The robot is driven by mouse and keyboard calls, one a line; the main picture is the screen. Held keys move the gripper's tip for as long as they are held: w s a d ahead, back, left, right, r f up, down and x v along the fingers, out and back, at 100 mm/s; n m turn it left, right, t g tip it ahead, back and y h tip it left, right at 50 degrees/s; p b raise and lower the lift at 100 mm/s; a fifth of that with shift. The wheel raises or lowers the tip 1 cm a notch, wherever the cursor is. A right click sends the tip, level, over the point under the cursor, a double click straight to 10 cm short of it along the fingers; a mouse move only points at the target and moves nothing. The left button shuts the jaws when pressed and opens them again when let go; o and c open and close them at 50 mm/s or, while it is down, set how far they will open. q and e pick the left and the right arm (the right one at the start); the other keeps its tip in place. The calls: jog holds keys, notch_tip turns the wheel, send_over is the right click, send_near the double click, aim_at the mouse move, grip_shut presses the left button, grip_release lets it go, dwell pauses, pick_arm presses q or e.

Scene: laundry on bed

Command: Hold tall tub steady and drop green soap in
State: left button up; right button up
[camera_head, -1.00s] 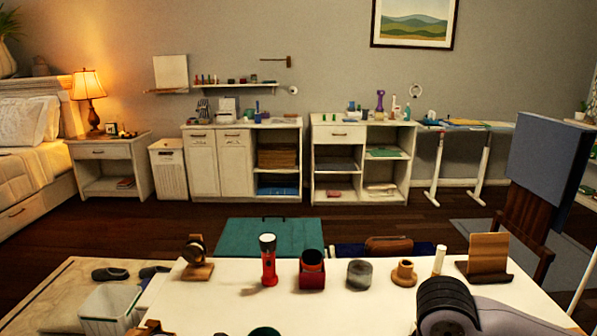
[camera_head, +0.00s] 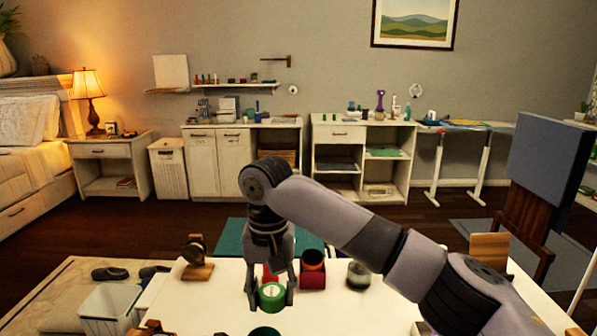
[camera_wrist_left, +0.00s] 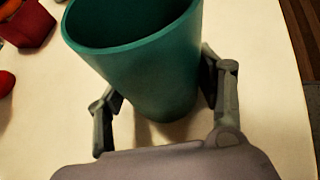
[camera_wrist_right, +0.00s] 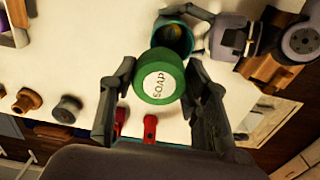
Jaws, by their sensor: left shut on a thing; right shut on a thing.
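The green soap (camera_wrist_right: 160,77) is a round puck with a white "SOAP" label. My right gripper (camera_head: 269,296) is shut on the green soap, which also shows in the head view (camera_head: 271,295). The tall tub (camera_wrist_left: 150,70) is teal, open-topped and stands on the white table. My left gripper (camera_wrist_left: 165,110) is shut on the tub, one finger on each side. In the right wrist view the tub's rim (camera_wrist_right: 180,25) shows just beyond the soap. In the head view only a bit of the tub's rim (camera_head: 265,331) shows at the bottom edge, in front of the soap.
On the white table (camera_head: 215,300) stand a red box with a dark cup (camera_head: 312,270), a grey cup (camera_head: 358,275), a wooden stand (camera_head: 197,262) and a wooden holder (camera_head: 490,252). A red flashlight is mostly hidden behind my right gripper. A white bin (camera_head: 110,308) stands at the left.

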jog(key=shift+a+f, duration=0.15)
jog(key=shift+f, duration=2.75)
jog(key=o, duration=1.2)
jog(key=shift+o, duration=0.2)
notch_tip(320, 180, up, 12)
